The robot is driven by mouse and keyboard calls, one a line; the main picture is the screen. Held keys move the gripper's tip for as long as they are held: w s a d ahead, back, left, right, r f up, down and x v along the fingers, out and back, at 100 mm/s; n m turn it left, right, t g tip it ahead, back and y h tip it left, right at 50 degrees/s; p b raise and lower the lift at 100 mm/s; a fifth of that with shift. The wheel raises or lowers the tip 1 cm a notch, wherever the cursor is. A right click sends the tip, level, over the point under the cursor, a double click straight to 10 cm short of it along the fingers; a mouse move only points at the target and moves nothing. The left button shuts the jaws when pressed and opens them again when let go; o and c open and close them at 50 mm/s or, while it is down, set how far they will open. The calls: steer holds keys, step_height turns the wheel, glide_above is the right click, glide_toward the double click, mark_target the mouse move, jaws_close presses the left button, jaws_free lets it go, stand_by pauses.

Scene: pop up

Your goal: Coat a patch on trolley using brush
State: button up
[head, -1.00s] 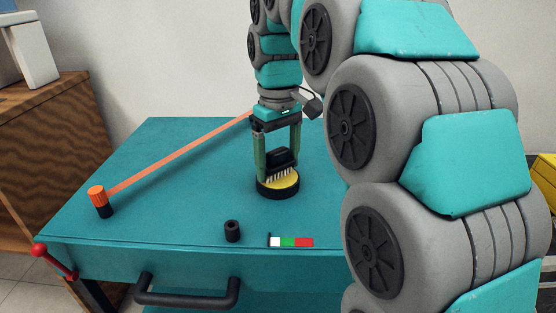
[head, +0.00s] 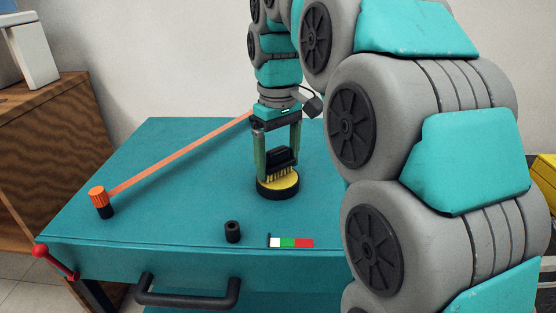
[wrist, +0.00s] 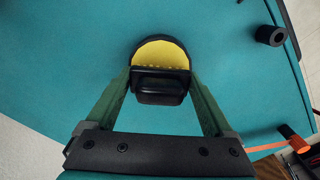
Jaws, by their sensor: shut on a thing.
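My gripper (head: 279,165) is shut on a black brush (head: 281,157) and holds it bristles down over a round black dish (head: 278,192) of yellow coating. The bristles look yellow and reach into the dish; their tips are hard to make out. In the wrist view, the brush's black back (wrist: 160,86) sits between the fingers and covers part of the yellow (wrist: 161,54). The teal trolley (head: 180,215) bears the dish. No coated patch shows on its top.
An orange-capped black cylinder (head: 98,199) stands at the trolley's left, with an orange strip (head: 180,155) running back from it. A small black cylinder (head: 233,232) and a white, green and red strip (head: 290,242) are near the front edge. The left middle is bare.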

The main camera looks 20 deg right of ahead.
mark_target(278, 148)
steer(key=shift+r+p, duration=1.65)
steer(key=shift+r, duration=1.6)
